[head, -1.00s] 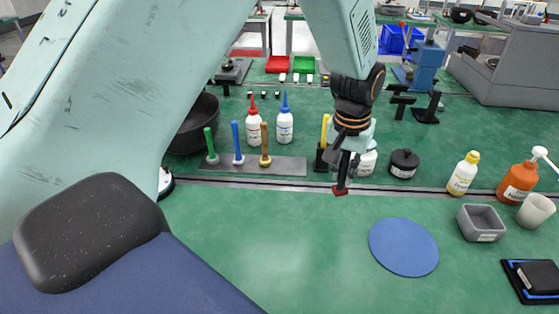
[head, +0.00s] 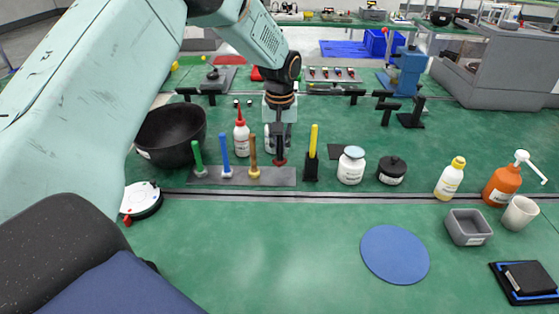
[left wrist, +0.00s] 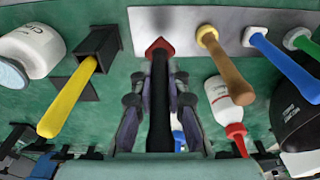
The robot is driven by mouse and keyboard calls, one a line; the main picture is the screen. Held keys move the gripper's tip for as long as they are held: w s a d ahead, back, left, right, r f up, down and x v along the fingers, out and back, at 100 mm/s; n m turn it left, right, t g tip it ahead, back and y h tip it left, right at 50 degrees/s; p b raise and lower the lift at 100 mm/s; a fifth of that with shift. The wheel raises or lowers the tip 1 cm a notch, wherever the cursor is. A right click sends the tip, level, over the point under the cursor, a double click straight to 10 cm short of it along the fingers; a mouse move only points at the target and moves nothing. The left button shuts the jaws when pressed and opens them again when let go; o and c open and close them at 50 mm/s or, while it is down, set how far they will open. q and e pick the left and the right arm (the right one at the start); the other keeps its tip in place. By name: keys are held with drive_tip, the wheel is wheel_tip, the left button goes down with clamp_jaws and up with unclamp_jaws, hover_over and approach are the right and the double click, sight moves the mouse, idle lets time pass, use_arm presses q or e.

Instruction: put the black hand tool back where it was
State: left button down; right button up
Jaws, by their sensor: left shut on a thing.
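The black hand tool (left wrist: 159,100) has a dark handle and a red end. My left gripper (head: 279,142) is shut on its handle, and the tool hangs with the red end down. In the left wrist view the gripper's fingers (left wrist: 158,118) lie on both sides of the handle. The red end is over the right part of a grey rack plate (head: 243,182), right of the brown tool (head: 253,157). Whether it touches the plate is unclear. A blue tool (head: 225,156) and a green tool (head: 198,159) stand further left on the plate. My right gripper is not in view.
A yellow tool (head: 313,142) stands in a black holder (head: 311,172) close right of the plate. A red-capped white bottle (head: 241,141) stands behind it and a black bowl (head: 172,134) to the left. A white jar (head: 351,169) is further right.

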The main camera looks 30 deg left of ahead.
sight(282, 158)
use_arm(q)
drive_tip(key=shift+f, duration=0.3)
drive_tip(key=shift+d+f, duration=0.15)
drive_tip(key=shift+d, duration=0.1)
wheel_tip(282, 158, down, 3)
drive_tip(key=shift+s+d+r, duration=0.1)
drive_tip(key=shift+s+d, duration=0.05)
drive_tip(key=shift+w+a+f, duration=0.2)
drive_tip(key=shift+a+f, duration=0.05)
drive_tip(key=shift+a, duration=0.05)
drive_tip(key=shift+s+d, duration=0.15)
drive_tip(key=shift+d, duration=0.2)
drive_tip(key=c, duration=1.8)
unclamp_jaws()
drive_tip(key=o, duration=0.5)
drive_tip(key=shift+a+f, duration=0.25)
drive_tip(key=shift+a, duration=0.05)
drive_tip(key=shift+c, duration=0.2)
drive_tip(key=shift+d+r, duration=0.2)
drive_tip(key=shift+d, duration=0.05)
drive_tip(key=shift+r, duration=0.55)
drive_tip(key=r, duration=0.7)
drive_tip(key=s+r+p, duration=0.1)
drive_tip(key=r, duration=0.2)
drive_tip(key=shift+d+r, duration=0.15)
drive_tip(key=shift+d, duration=0.1)
drive_tip(key=shift+r, duration=0.45)
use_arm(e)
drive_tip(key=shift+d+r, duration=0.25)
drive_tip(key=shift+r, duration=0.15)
